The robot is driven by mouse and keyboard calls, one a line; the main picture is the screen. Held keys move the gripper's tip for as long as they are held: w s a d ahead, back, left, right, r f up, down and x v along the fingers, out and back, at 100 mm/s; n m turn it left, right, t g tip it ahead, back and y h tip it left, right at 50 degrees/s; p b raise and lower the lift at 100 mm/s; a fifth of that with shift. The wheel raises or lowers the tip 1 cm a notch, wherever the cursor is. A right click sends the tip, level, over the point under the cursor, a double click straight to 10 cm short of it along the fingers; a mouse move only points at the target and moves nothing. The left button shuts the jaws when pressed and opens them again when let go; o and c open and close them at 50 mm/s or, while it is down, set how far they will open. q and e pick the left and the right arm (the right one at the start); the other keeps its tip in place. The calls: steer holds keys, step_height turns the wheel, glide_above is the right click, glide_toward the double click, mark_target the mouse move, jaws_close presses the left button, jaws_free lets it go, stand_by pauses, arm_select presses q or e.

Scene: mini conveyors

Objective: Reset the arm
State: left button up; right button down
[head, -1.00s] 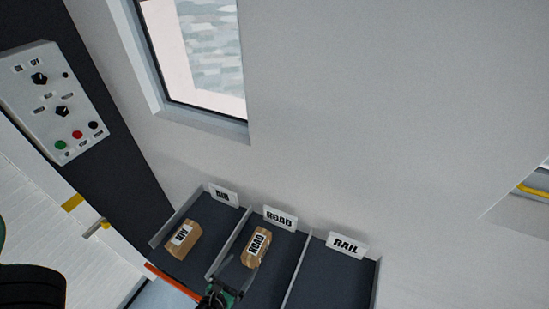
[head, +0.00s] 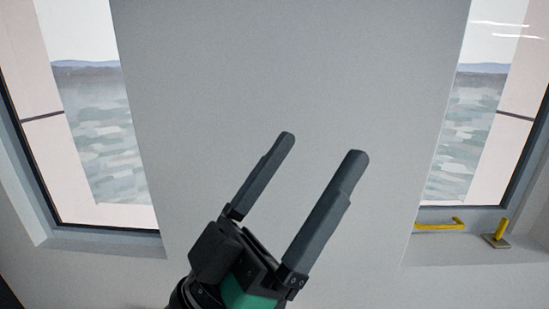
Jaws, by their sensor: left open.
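My left gripper (head: 322,144) is in the lower middle of the head view, raised in front of a plain grey wall. Its two dark fingers are spread wide apart and point up and to the right. Nothing is between them. Its black body and a green part show below the fingers. My right gripper is not in this view.
A grey wall (head: 290,60) fills the middle. A window (head: 100,130) is at the left and another window (head: 465,135) at the right. Yellow handles (head: 440,225) sit on the right window's sill. The space around the fingers looks clear.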

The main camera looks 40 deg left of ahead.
arm_select(q)
steer(key=r+y, duration=0.1)
steer(key=s+a+r+y, duration=0.1)
steer(key=s+r+y, duration=0.1)
steer(key=shift+a+r+t, duration=0.15)
steer(key=shift+a+t, duration=0.2)
steer(key=shift+t, duration=0.05)
step_height(320, 180, up, 21)
steer(key=p, duration=2.1)
step_height(320, 180, down, 39)
steer(key=b, duration=3.9)
